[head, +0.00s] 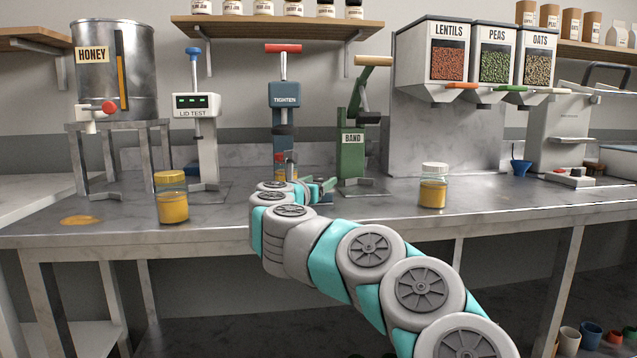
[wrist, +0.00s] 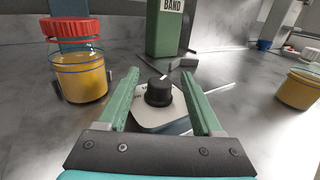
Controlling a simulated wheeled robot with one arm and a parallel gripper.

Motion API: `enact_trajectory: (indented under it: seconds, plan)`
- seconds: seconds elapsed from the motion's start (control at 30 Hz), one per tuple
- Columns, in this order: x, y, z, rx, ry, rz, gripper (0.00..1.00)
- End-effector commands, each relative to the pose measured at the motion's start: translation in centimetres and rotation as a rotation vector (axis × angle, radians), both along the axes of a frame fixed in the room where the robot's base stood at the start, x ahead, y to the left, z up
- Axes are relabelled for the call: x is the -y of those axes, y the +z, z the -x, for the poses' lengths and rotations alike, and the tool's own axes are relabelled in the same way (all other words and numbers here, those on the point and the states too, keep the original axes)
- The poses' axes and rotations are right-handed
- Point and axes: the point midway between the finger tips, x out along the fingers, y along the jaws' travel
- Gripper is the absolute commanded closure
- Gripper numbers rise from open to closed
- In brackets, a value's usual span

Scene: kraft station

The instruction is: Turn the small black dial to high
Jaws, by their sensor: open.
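The small black dial (wrist: 159,93) stands on a pale plate (wrist: 150,118) in the wrist view. A white pointer mark on its top points away from me and slightly right. Small lettering on the plate is too small to read. My gripper (wrist: 160,76) is open, with one green finger on each side of the dial and a gap between the dial and each finger. In the head view my gripper (head: 316,188) is at the bench, in front of the blue TIGHTEN press and the green BAND press. The dial is not distinguishable there behind my arm.
A jar of yellow contents with a red lid (wrist: 78,65) stands close left of my gripper. The green BAND press (wrist: 165,30) stands behind the dial. Another jar (head: 432,188) is to the right, and one (head: 171,198) to the left.

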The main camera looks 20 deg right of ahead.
Motion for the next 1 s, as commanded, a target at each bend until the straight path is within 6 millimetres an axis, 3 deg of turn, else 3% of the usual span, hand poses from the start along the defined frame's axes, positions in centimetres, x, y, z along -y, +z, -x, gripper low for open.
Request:
enact_trajectory:
  seconds: [0.27, 0.63, 1.0]
  plan:
    - [-1.2, -0.1, 0.9, -0.001, 0.005, -0.001, 0.33]
    - [-5.3, -0.1, 4.7, -0.001, 0.006, 0.001, 0.33]
    - [-5.6, 0.0, 5.3, 0.000, -0.001, 0.000, 0.33]
